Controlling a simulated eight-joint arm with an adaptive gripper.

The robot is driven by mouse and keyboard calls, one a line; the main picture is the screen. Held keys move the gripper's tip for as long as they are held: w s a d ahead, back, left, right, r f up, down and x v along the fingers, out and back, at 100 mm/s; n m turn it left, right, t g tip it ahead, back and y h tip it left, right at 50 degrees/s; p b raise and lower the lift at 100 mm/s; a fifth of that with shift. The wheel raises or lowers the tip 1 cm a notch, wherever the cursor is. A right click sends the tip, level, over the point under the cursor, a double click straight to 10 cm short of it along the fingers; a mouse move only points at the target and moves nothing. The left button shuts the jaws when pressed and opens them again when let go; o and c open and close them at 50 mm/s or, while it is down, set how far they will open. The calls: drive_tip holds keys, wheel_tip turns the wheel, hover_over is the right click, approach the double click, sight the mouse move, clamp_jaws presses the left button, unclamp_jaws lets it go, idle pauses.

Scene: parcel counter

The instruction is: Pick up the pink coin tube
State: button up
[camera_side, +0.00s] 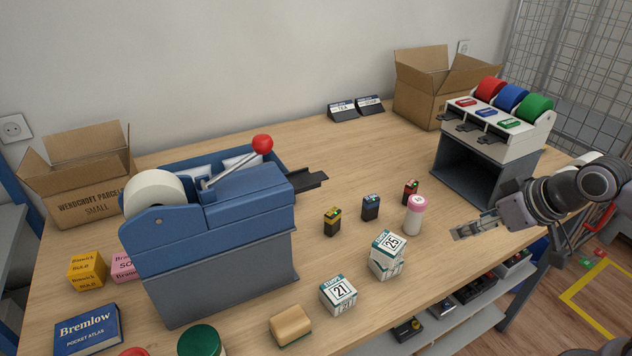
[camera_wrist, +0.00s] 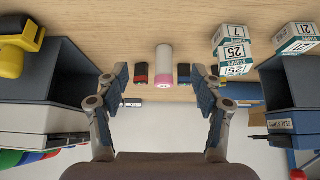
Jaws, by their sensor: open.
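The pink coin tube (camera_side: 414,215) stands upright on the wooden counter in the side view, with a white body and a pink cap. My gripper (camera_side: 463,229) is to its right, low over the counter's edge and apart from it. In the wrist view the tube (camera_wrist: 163,63) shows in the middle, pink cap toward the camera. There my gripper (camera_wrist: 159,72) is open, with one finger to each side of the tube's line. Nothing is between the fingers that I can see as held; the tube appears to lie beyond the fingertips.
Small dark boxes, one yellow-topped (camera_side: 332,222), one blue-topped (camera_side: 370,208) and one red-topped (camera_side: 410,189), stand behind the tube. Stacked white date boxes (camera_side: 387,255) stand in front-left of it. A tape-roll stand (camera_side: 490,165) is behind my gripper. The blue dispenser (camera_side: 215,245) fills the left.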

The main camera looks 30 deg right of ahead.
drive_tip(key=shift+c, duration=0.4)
drive_tip(key=m+t+h, duration=0.2)
drive_tip(key=m+h, duration=0.7)
approach(418, 201)
drive_tip(key=x, duration=1)
drive_tip(key=shift+w+d+f, duration=0.2)
drive_tip(key=shift+c, duration=0.3)
clamp_jaws()
